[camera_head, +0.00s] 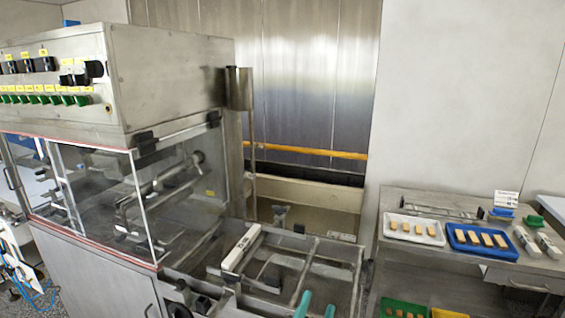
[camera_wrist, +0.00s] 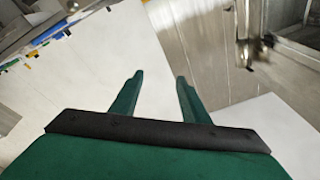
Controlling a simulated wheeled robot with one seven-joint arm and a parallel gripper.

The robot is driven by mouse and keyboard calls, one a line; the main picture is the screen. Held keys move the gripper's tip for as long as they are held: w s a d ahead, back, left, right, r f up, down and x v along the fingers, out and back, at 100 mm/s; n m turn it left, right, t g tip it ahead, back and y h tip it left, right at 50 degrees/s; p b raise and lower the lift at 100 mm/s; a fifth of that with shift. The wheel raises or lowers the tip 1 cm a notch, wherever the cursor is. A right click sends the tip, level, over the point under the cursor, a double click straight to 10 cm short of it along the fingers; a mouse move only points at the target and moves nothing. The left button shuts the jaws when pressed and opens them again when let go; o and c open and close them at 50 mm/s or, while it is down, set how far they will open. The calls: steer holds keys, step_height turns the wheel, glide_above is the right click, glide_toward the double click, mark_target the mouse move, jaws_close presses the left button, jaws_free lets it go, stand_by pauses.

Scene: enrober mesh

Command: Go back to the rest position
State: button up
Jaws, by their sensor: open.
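My gripper shows at the bottom edge of the head view (camera_head: 316,305) as two teal fingertips with a gap between them, in front of the machine's mesh frame. In the wrist view my gripper (camera_wrist: 160,78) has two green fingers standing apart, and nothing is between them. The fingers point towards a pale wall and a metal panel. The rest of my arm is out of the head view.
The steel enrober (camera_head: 170,75) with clear guards stands left. Its open frame (camera_head: 340,251) is at bottom centre. On the right, a metal table (camera_head: 395,262) bears a white tray (camera_head: 394,236) and a blue tray (camera_head: 456,247) with bars. Green and yellow bins sit below.

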steer(key=s+a+f+n+g+y, duration=0.25)
steer(key=s+f+n+y, duration=0.6)
steer(key=s+f, duration=0.8)
steer(key=s+a+f+n, duration=0.1)
steer(key=s+a+f, duration=0.1)
steer(key=s, duration=0.8)
steer(key=s+a+f+n+g+h, duration=0.1)
steer(key=s+a+f, duration=0.1)
steer(key=s, duration=0.9)
steer(key=shift+a+f, duration=0.35)
steer(key=shift+a, duration=0.2)
steer(key=shift+o, duration=0.6)
steer(key=shift+h, duration=0.25)
